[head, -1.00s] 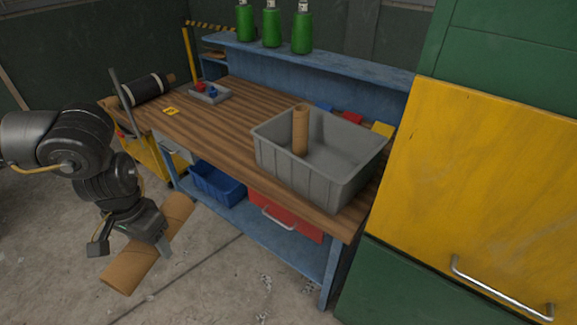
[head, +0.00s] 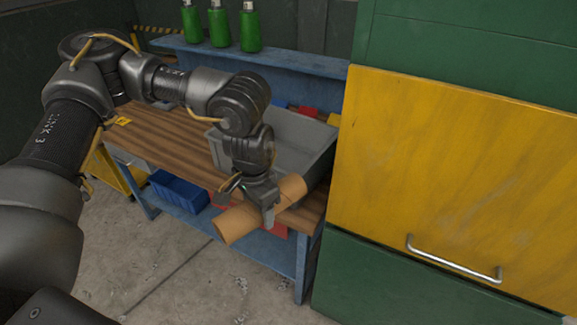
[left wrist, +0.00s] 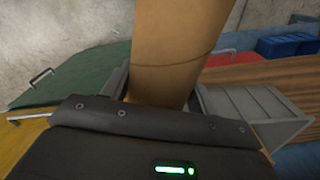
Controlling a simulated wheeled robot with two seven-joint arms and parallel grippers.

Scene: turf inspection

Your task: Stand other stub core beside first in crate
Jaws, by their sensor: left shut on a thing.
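My left gripper (head: 250,205) is shut on a brown cardboard stub core (head: 237,225). The core lies slanted across the jaws, nearer to level than upright, in front of the bench's front edge. In the left wrist view the core (left wrist: 180,45) fills the middle between the fingers. The grey crate (head: 305,143) stands on the bench behind the gripper, partly covered by my left arm; part of the crate (left wrist: 255,108) also shows in the left wrist view. The first core is hidden behind my arm. My right gripper is not in view.
The wooden bench (head: 165,135) has a blue back shelf (head: 300,68) with green bottles (head: 219,27). A yellow cabinet front (head: 450,160) with a metal handle stands close to the crate's right. A blue bin (head: 178,190) sits below the bench. The bench top left of the crate looks mostly clear.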

